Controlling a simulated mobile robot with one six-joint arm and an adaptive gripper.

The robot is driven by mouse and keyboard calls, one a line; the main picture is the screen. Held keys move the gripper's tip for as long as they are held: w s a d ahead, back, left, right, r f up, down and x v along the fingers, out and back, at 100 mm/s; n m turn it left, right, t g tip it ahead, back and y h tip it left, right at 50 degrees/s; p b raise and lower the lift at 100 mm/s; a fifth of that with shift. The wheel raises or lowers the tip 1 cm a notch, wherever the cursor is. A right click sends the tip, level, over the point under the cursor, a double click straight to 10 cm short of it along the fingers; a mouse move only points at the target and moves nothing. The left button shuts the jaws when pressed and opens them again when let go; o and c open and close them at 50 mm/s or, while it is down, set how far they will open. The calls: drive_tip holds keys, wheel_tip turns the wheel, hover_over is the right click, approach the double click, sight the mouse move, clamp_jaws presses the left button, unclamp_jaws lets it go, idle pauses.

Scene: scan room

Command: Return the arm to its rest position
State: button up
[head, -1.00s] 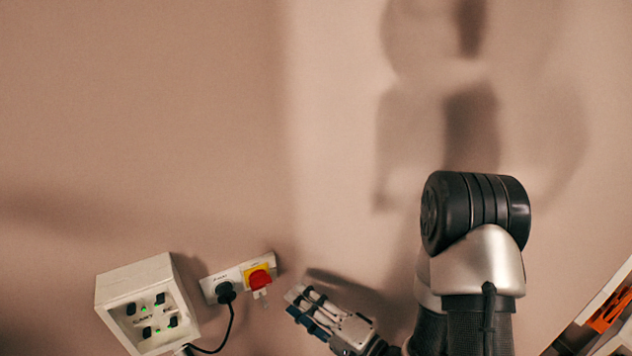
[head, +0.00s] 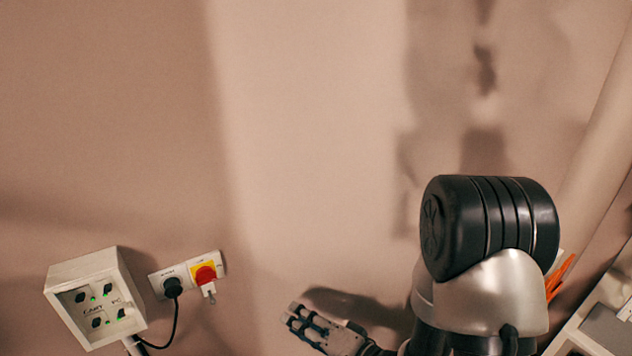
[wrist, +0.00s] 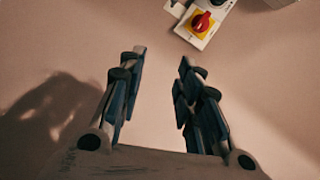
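My gripper (head: 308,324) is low in the head view, to the right of the wall switch plate and in front of the bare wall. In the wrist view my gripper (wrist: 158,92) shows its two dark-padded fingers apart, with only wall between them. It is open and empty. My arm rises at the lower right of the head view, with a large black joint over a silver link.
A white switch plate (head: 158,278) with a red rotary knob on yellow (head: 205,274) and a black plug (head: 173,287) is on the wall. A white box (head: 83,328) with green lights is left of it. Orange items (head: 560,276) and a shelf stand at right.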

drive_tip(key=w+d+r+n+h+b, duration=0.1)
drive_tip(key=w+d+r+n+h, duration=0.25)
drive_tip(key=d+h, duration=0.6)
drive_tip(key=s+d+r+h, duration=0.3)
drive_tip(key=s+d+r, duration=0.3)
drive_tip(key=d, duration=0.3)
drive_tip(key=s+r+g+b, duration=0.1)
drive_tip(key=s+r+g, duration=0.2)
drive_tip(key=s, duration=1.5)
drive_tip(key=shift+s+a+n+g+y+b, duration=0.15)
drive_tip(key=shift+a+n+g+y+b, duration=0.25)
drive_tip(key=shift+g, duration=0.7)
